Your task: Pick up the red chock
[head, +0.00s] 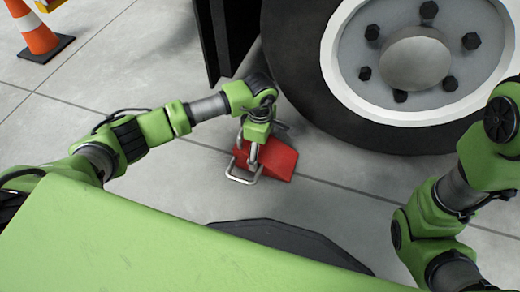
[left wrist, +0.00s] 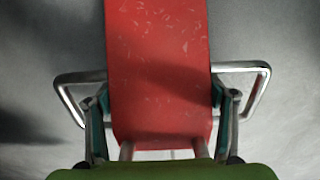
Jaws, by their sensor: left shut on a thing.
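The red chock (head: 279,161) sits on the concrete floor near the tyre in the head view. It is a wedge with a scuffed red face that fills the middle of the left wrist view (left wrist: 158,60). A bent metal handle (head: 243,179) shows at its near side; in the left wrist view, metal loops (left wrist: 262,88) stick out on both sides. My left gripper (head: 252,155) comes from above and is shut on the chock, with one finger on each side of it. The chock's underside is hidden. My right gripper is out of view.
A large black truck tyre (head: 300,95) with a white rim stands just beyond the chock. A dark flap (head: 213,40) hangs left of it. An orange and white cone (head: 38,35) stands at the upper left. The floor left of the chock is clear.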

